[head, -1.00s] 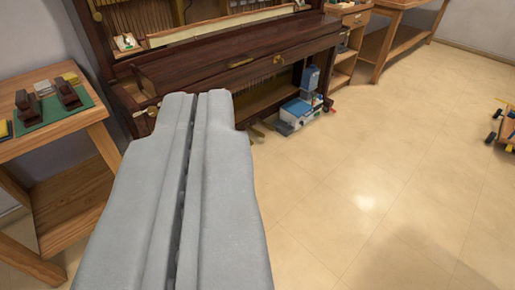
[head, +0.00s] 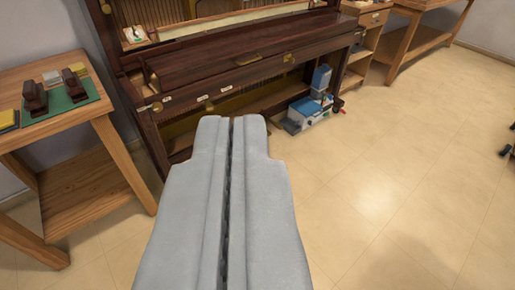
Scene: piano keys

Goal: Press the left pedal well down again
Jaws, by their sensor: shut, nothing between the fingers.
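My gripper (head: 231,118) is shut, its two grey fingers side by side with only a thin dark seam between them. It reaches forward over the floor toward the underside of a dark brown upright piano (head: 240,71). The left pedal does not show; the fingers cover the low middle front of the piano where pedals could be. I cannot tell whether the fingertips touch anything.
A wooden side table (head: 112,135) with a green mat (head: 66,104) and dark tools stands at the left. A blue and grey machine (head: 306,112) sits on the floor by the piano's right end. A wooden bench (head: 425,40) stands at the back right. The tiled floor (head: 400,180) at right is open.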

